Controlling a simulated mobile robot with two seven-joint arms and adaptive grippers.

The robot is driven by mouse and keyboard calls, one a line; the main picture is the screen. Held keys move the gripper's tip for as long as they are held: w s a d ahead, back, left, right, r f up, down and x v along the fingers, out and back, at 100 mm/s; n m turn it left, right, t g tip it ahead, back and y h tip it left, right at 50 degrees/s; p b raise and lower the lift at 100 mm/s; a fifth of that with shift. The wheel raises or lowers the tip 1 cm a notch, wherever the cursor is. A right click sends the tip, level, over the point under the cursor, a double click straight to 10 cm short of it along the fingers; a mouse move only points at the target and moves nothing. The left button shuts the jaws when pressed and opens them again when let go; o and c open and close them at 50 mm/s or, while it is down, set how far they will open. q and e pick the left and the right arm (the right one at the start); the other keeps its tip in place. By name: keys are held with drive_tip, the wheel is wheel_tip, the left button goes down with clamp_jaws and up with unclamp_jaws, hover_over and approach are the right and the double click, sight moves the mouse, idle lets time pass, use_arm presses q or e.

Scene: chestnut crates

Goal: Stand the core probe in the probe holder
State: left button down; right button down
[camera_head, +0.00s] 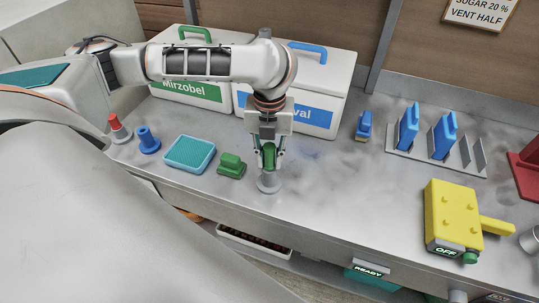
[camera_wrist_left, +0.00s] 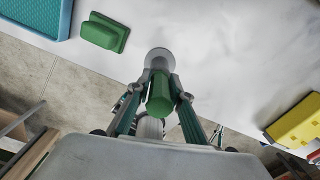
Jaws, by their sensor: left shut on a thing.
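The core probe (camera_head: 269,155) shows as an upright green handle. My left gripper (camera_head: 268,158) is shut on it from above. The probe holder (camera_head: 268,184), a small grey round-based stand, is directly below on the bench near its front edge. The probe's lower end lines up with the holder; I cannot tell how deep it sits in it. In the left wrist view the green probe (camera_wrist_left: 160,95) is between the fingers of my left gripper (camera_wrist_left: 160,88), with the round grey holder (camera_wrist_left: 159,58) just beyond it. My right gripper is not in view.
A green block-like piece (camera_head: 231,165) and a teal tray (camera_head: 190,153) are to the left. Red-topped (camera_head: 118,127) and blue (camera_head: 148,140) pieces stand farther left. White crates (camera_head: 335,82) are behind. A yellow device (camera_head: 452,215) marked OFF is at right. Bench between is clear.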

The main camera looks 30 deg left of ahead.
use_arm(q)
drive_tip(key=shift+f, duration=0.4)
drive_tip(key=c, duration=1.7)
unclamp_jaws()
wheel_tip(320, 180, up, 12)
drive_tip(key=shift+r, duration=0.1)
